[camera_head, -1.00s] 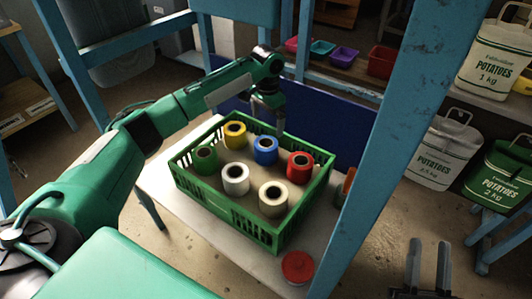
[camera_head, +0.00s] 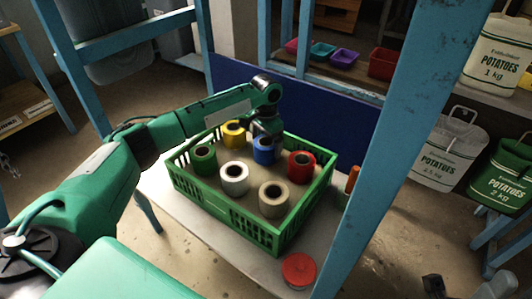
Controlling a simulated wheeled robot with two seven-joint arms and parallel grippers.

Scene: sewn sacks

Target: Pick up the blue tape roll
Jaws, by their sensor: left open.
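The blue tape roll (camera_head: 264,154) stands upright in the back middle of a green crate (camera_head: 230,220), between a yellow roll (camera_head: 232,136) and a red roll (camera_head: 301,166). My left gripper (camera_head: 266,132) reaches down from above, open, right at the top of the blue roll. It hides part of the roll's upper end; I cannot tell whether the fingers touch it. My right gripper (camera_head: 464,288) is at the bottom right edge, partly cut off, with its two dark fingers apart and nothing between them, far from the crate.
Green (camera_head: 203,162), white (camera_head: 234,180) and beige (camera_head: 273,201) rolls stand close by in the crate. A red round item (camera_head: 299,270) lies on the table (camera_head: 204,232) in front. A blue post (camera_head: 384,150) rises at the right; potato sacks (camera_head: 446,150) stand beyond.

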